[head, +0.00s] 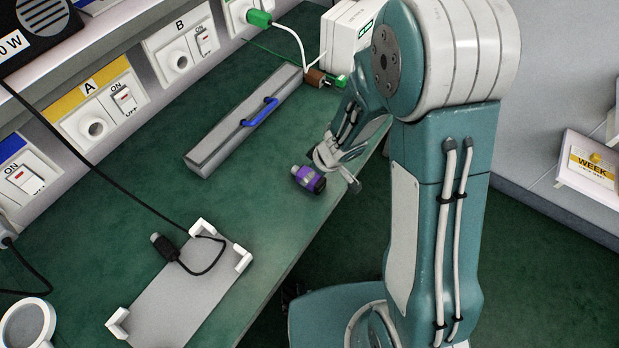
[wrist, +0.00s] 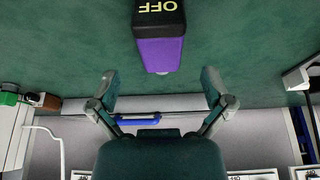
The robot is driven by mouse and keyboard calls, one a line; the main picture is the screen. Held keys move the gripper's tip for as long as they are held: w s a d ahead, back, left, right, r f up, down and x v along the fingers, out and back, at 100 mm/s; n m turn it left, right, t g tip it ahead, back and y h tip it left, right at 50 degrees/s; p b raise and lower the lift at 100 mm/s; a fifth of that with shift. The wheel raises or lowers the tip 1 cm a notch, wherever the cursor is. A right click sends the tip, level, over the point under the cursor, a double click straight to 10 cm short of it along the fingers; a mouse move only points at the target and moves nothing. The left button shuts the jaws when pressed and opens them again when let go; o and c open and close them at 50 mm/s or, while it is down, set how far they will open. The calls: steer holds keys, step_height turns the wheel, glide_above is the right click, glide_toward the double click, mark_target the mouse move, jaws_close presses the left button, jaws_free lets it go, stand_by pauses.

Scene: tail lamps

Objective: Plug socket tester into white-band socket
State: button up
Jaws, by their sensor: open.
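The purple socket tester with a dark end (head: 308,179) lies on the green bench top, near the bench edge. In the wrist view the tester (wrist: 160,50) shows its purple body and a black end marked OFF, ahead of the fingers. My gripper (head: 338,170) is open, low over the bench just right of the tester. In the wrist view the open fingers (wrist: 160,76) are spread with nothing held between them. The white-band socket (head: 180,58), lettered B, is on the back panel with a switch beside it. Its round opening looks empty.
Socket A with a yellow band (head: 95,127) is left of B. A grey bar with a blue handle (head: 240,122) lies between tester and panel. A green plug (head: 259,18) is in another socket.

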steer(key=shift+x, duration=2.45)
steer(key=c, duration=1.3)
